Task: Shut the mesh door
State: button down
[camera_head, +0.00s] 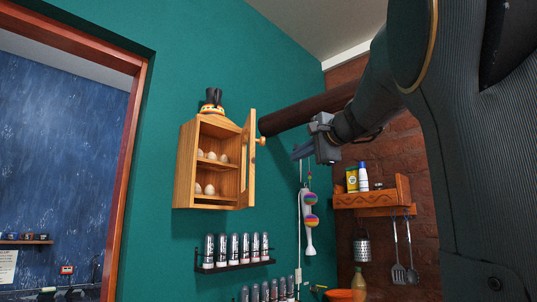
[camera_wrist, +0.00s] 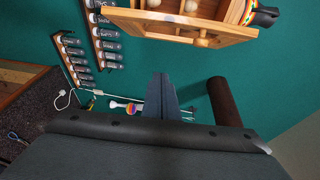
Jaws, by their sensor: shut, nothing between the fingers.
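The mesh door (camera_head: 248,160) belongs to a small wooden wall cabinet (camera_head: 186,165). It stands open, swung out from the cabinet's right side, with a round wooden knob (camera_head: 261,140) on its outer face. Its mesh is too small to make out. In the wrist view the door's wooden frame (camera_wrist: 165,22) crosses the top, with the knob (camera_wrist: 202,42) below it. My gripper (camera_head: 298,152) is to the right of the door, apart from it, shut and empty. Its closed fingers show in the wrist view (camera_wrist: 161,90).
Eggs (camera_head: 209,189) sit on the cabinet's shelves and a hat-like ornament (camera_head: 212,104) stands on top. A dark round beam (camera_head: 300,112) is behind my gripper. Spice racks (camera_head: 235,263) hang below; a wooden shelf (camera_head: 372,198) is at right. Open space lies between gripper and door.

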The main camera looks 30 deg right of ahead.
notch_tip(320, 180, up, 5)
jog(key=s+t, duration=0.1)
jog(key=s, duration=0.1)
jog(key=w+a+r+p, duration=0.1)
jog(key=w+a+p, duration=0.3)
jog(key=w, duration=0.6)
jog(key=shift+w+p, duration=0.3)
jog(key=shift+p, duration=0.3)
jog(key=shift+r, duration=0.1)
